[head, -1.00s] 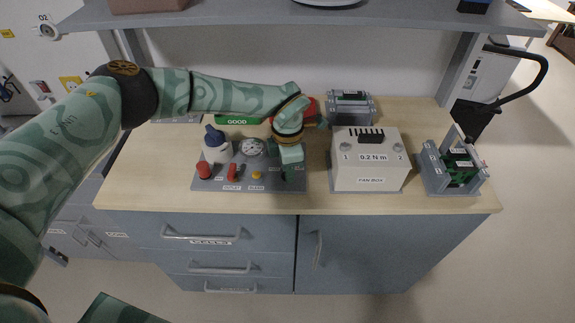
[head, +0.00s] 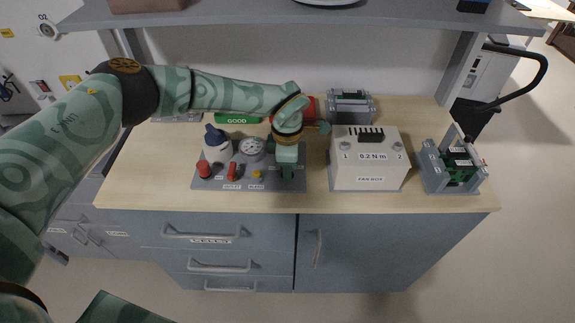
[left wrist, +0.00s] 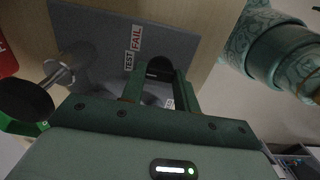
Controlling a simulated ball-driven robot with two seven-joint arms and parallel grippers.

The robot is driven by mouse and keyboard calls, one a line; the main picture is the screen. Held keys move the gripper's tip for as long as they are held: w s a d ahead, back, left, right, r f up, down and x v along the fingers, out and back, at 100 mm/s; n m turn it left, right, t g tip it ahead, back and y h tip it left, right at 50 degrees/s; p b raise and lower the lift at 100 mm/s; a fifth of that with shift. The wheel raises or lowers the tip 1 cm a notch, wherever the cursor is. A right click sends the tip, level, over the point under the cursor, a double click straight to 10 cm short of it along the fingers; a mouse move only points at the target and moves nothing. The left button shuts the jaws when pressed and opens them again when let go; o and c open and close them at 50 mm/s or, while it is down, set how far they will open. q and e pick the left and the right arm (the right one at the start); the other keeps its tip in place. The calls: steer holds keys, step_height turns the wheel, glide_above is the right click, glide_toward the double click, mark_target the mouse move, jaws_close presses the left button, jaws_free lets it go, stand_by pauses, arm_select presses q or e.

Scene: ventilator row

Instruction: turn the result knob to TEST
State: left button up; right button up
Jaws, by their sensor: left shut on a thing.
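The grey test panel (head: 215,184) lies on the bench top, left of the fan box. My left gripper (head: 287,173) reaches down over the panel's right end and hides the result knob there. In the left wrist view my left gripper (left wrist: 160,85) has its two fingers shut on the dark result knob (left wrist: 158,68). The TEST label (left wrist: 129,62) and the FAIL label (left wrist: 136,38) show on the panel beside the knob. Which label the knob points to I cannot tell. My right gripper is not in view.
On the panel stand a blue-and-white bottle-like part (head: 214,145), a round gauge (head: 251,147) and red knobs (head: 232,171). The fan box (head: 370,165) stands close to the right. A green GOOD tray (head: 237,119) and a red one (head: 309,107) lie behind. A shelf (head: 250,17) overhangs the back.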

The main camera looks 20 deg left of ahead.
arm_select(q)
steer(key=o, duration=1)
steer(key=shift+r, duration=0.15)
step_height(320, 180, up, 16)
steer(key=shift+r+p, duration=0.1)
steer(key=shift+p, duration=0.95)
